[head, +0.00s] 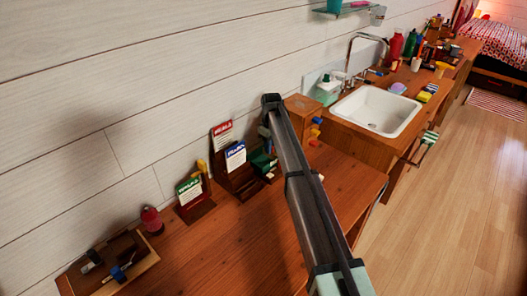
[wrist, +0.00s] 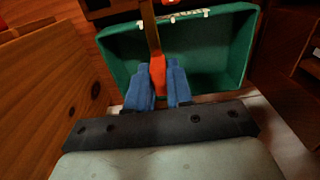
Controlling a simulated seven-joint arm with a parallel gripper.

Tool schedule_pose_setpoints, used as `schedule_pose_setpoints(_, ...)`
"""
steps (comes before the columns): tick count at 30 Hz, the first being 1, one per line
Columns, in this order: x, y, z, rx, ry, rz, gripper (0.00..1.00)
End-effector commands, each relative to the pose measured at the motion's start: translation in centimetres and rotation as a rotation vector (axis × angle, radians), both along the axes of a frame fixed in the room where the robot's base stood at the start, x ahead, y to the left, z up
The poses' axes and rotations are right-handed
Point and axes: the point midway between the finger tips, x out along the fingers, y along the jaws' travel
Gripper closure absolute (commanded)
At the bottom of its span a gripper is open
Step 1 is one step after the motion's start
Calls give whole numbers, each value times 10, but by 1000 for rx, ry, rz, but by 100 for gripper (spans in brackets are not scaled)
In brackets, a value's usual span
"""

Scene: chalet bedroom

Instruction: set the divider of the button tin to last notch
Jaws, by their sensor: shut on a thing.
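The button tin is a green open box (wrist: 218,62) in the wrist view, with small white marks along its far rim. It also shows in the head view as a small green box (head: 262,161) on the wooden counter, partly behind my arm. An orange-brown strip with a red tab (wrist: 158,76), seemingly the divider, crosses the far rim left of its middle, near the leftmost marks. My gripper (wrist: 161,88) has its blue fingers shut on the red tab. In the head view, my gripper's blue fingers (head: 265,132) show only in part. The tin's near side is hidden by my gripper.
A wooden block or wall (wrist: 45,85) stands close left of the tin in the wrist view. Card holders (head: 236,157) stand left of the tin, a wooden box (head: 303,108) behind it. A white sink (head: 376,110) is farther right.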

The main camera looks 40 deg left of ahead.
Motion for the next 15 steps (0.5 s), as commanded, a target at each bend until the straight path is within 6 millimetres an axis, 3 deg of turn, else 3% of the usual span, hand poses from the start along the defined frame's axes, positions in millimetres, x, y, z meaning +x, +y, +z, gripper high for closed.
schedule_pose_setpoints(3, 14, 1, 0, 1, 0, -1, 100)
schedule_pose_setpoints(10, 14, 0, 0, 1, -2, 0, 100)
schedule_pose_setpoints(11, 14, 0, 0, 1, -2, 0, 77)
schedule_pose_setpoints(15, 14, 0, 0, 1, -2, 0, 64)
